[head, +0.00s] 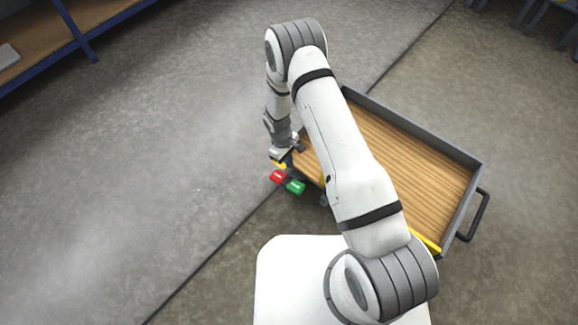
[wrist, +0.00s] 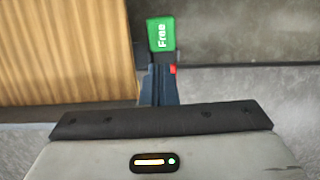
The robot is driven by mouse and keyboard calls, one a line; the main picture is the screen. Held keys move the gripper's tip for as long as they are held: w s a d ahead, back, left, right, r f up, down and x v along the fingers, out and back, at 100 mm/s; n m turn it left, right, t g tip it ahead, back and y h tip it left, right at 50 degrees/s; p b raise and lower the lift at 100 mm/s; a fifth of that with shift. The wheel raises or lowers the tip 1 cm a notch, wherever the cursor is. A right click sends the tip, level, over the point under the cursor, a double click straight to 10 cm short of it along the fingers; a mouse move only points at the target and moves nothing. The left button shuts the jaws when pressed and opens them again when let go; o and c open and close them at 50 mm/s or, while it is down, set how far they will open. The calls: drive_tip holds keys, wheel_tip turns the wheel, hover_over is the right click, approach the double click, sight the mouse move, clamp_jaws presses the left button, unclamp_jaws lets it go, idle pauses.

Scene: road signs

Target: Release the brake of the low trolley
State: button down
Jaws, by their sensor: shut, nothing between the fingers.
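The low trolley (head: 428,160) has a wooden deck with a grey rim and stands right of centre in the head view, partly hidden by my arm. Its deck (wrist: 65,45) fills the upper left of the wrist view. At its left corner are a red pedal (head: 278,176) and a green pedal (head: 295,187). In the wrist view the green pedal (wrist: 161,35), marked "Free", shows just beyond my fingertips; only a bit of red (wrist: 173,69) shows beside them. My gripper (head: 288,160) is shut and empty, close by the pedals. I cannot tell whether it touches them.
A push handle (head: 476,215) sticks out at the trolley's right end. A shelf with blue posts (head: 85,45) stands at the upper left, and blue legs (head: 527,14) show at the upper right. The concrete floor (head: 150,150) left of the trolley is clear.

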sight(299, 187)
drive_tip(key=b+x, duration=0.3)
drive_tip(key=x, duration=0.9)
drive_tip(key=shift+b, duration=0.4)
drive_tip(key=shift+a, duration=0.2)
drive_tip(key=shift+d+f, duration=0.1)
drive_tip(key=shift+d, duration=0.2)
drive_tip(key=shift+s+d+f, duration=0.1)
drive_tip(key=shift+s+d, duration=0.05)
drive_tip(key=shift+s+d+f, duration=0.1)
drive_tip(key=shift+d+f, duration=0.05)
drive_tip(key=shift+s+d+f+b, duration=0.45)
drive_tip(key=shift+d+f+b, duration=0.1)
drive_tip(key=shift+f+b, duration=0.3)
drive_tip(key=shift+r, duration=0.1)
